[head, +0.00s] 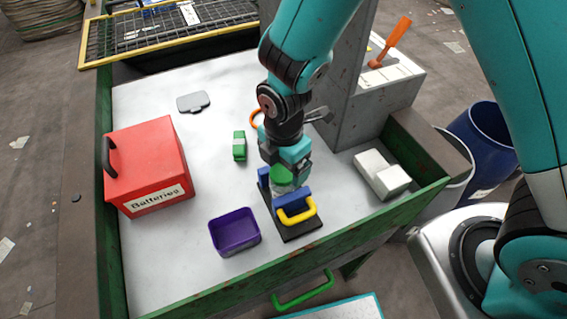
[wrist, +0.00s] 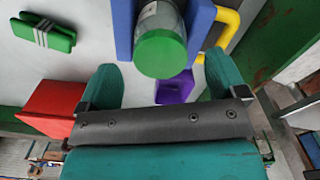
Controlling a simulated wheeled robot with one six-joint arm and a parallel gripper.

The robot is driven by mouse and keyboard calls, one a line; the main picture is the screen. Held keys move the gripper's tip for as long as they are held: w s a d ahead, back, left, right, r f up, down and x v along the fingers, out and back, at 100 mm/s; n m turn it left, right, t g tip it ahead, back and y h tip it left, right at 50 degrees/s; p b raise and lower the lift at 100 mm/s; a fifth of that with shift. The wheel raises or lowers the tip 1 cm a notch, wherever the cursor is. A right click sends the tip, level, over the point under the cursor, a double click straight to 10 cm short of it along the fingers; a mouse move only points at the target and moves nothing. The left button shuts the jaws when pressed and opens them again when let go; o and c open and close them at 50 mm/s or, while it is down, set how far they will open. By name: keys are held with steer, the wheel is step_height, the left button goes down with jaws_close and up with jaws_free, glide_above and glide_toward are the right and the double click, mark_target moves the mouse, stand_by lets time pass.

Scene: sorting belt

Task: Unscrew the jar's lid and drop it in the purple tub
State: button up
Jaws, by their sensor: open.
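The jar stands upright between the blue jaws of a clamp (head: 264,178) with a yellow handle (head: 297,211). Its green lid (head: 281,174) is on top. In the wrist view the clear jar (wrist: 158,17) shows behind the green lid (wrist: 161,55), with blue jaws on both sides. My gripper (wrist: 162,66) is open, one finger to each side of the lid, with gaps between the fingers and the lid. In the head view my gripper is right over the jar and partly hides it. The purple tub (head: 234,232) stands left of the clamp, and its inside looks empty.
A red batteries box (head: 150,165) stands at the left. A green strapped block (head: 239,146) and a grey flat piece (head: 193,102) lie behind. A pale block (head: 382,175) is at the right, beside a grey post. Green walls edge the table.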

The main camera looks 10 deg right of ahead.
steer(key=shift+f, duration=0.9)
steer(key=shift+c, duration=0.2)
steer(key=c, duration=1)
steer(key=shift+o, duration=0.2)
steer(key=shift+f, duration=0.1)
